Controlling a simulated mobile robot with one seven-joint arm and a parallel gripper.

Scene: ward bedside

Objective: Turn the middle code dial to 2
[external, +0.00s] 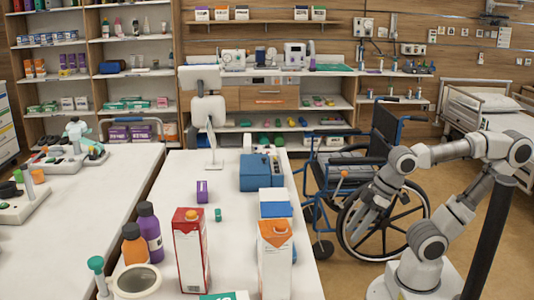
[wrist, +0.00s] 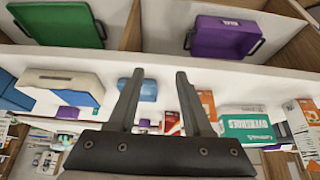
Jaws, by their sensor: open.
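No code dial can be made out for certain in either view, and no numbers can be read. A blue box-shaped device (external: 256,174) stands on the white table in the external view; small details on its right side are too small to tell. My gripper (external: 360,232) hangs to the right of the table, in front of the wheelchair and apart from the blue device. In the wrist view my gripper (wrist: 158,75) has its two fingers spread with nothing held between them. A blue object (wrist: 143,88) shows behind the fingers, at a distance.
A wheelchair (external: 385,215) stands between the table and my arm. A green bin (wrist: 60,25) and a purple bin (wrist: 225,38) show in the wrist view.

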